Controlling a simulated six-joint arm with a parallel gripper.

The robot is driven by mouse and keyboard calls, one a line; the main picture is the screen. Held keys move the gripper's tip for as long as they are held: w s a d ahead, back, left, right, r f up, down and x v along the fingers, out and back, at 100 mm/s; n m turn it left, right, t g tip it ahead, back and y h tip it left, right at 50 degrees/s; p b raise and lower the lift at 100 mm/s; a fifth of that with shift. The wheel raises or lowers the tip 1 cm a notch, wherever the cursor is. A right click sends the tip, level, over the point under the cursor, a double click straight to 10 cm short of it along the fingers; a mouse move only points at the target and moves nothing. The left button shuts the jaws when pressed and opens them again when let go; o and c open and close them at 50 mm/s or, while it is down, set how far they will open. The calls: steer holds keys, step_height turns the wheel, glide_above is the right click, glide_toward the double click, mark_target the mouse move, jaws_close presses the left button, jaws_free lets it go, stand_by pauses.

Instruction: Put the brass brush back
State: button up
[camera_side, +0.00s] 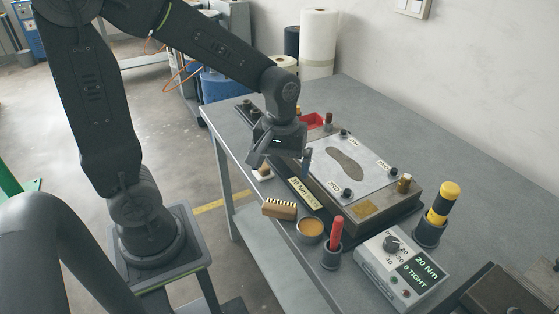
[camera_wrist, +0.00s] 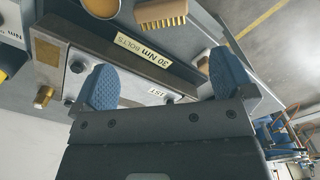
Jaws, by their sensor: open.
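The brass brush (camera_side: 279,208) has a wooden block and pale bristles. It lies on the bench near the front edge, left of a round tan tin (camera_side: 311,229). In the wrist view the brush (camera_wrist: 160,10) shows at the top, bristles toward the picture's bottom. My gripper (camera_side: 287,164) is open above the front edge of the fixture plate, behind the brush and apart from it. In the wrist view, nothing shows between the blue fingertips of my gripper (camera_wrist: 163,75). A strip marked 30 Nm bolts (camera_wrist: 147,58) lies beyond them.
The fixture plate (camera_side: 372,160) holds an insole shape and several black bolts. A brass peg (camera_side: 404,184) stands at its corner. A red-handled tool (camera_side: 336,232), a torque box (camera_side: 402,268) and a yellow-black driver (camera_side: 444,203) stand nearby.

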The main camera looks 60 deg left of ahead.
steer(key=s+d+r+m+t, duration=0.2)
steer(key=s+r+m+t, duration=0.3)
steer(key=s+r+m, duration=0.2)
step_height(320, 180, up, 3)
steer(key=shift+s+d+f+m, duration=0.2)
steer(key=shift+d+m, duration=0.1)
steer(key=shift+m, duration=0.3)
steer(key=shift+s+d+r+m+t, duration=0.1)
steer(key=shift+s+r+m+t, duration=0.2)
steer(key=shift+s+m, duration=0.2)
steer(key=shift+c, duration=0.3)
steer(key=shift+w, duration=0.1)
